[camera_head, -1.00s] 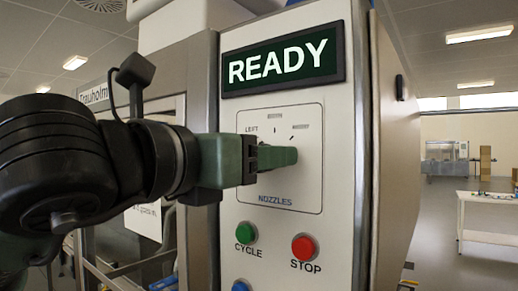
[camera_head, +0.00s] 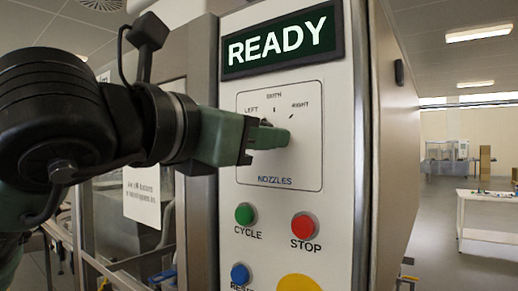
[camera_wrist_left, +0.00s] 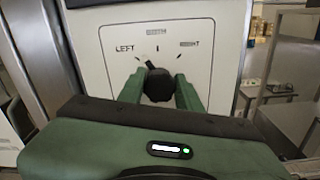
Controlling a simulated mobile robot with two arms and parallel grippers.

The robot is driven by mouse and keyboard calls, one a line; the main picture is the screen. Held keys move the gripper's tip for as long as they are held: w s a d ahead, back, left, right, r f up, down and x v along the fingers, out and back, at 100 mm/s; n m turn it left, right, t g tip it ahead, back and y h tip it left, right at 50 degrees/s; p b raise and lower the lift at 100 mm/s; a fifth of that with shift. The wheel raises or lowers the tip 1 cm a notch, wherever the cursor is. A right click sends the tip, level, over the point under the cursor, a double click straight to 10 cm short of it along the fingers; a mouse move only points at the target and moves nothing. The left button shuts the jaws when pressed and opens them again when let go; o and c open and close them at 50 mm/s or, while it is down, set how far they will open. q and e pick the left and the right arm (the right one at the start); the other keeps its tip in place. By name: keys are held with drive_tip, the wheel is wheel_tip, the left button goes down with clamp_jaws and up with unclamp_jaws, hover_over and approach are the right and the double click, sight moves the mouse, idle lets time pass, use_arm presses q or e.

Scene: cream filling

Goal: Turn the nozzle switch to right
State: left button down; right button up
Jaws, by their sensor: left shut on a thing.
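The nozzle switch is a black knob (camera_wrist_left: 158,84) on the white panel (camera_head: 335,160), seen in the left wrist view. Its pointer aims up and slightly left, between the LEFT and BOTH marks. The green fingers of my left gripper (camera_wrist_left: 159,90) are shut on the knob, one on each side. In the head view my left gripper (camera_head: 268,136) reaches the panel from the left and hides the knob. The labels LEFT, BOTH and RIGHT show above it, with NOZZLES below. My right gripper is out of view.
A READY display (camera_head: 281,43) is above the switch. Below are a green CYCLE button (camera_head: 244,214), a red STOP button (camera_head: 304,226), a blue button (camera_head: 240,274) and part of a yellow disc (camera_head: 298,284). A white table (camera_head: 485,200) stands far off at the right.

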use_arm(q)
drive_tip(key=m+b, duration=0.2)
drive_tip(key=m, duration=0.1)
drive_tip(key=shift+s+f+m+b, duration=0.1)
drive_tip(key=shift+f+m+b, duration=0.05)
drive_tip(key=shift+m+b, duration=0.15)
drive_tip(key=m+b, duration=0.1)
drive_tip(key=m, duration=0.2)
drive_tip(key=shift+m+b, duration=0.3)
drive_tip(key=m, duration=0.3)
drive_tip(key=shift+d+m+b, duration=0.1)
drive_tip(key=shift+m+b, duration=0.3)
drive_tip(key=shift+m, duration=2.1)
drive_tip(key=c, duration=1)
unclamp_jaws()
drive_tip(key=shift+o, duration=0.2)
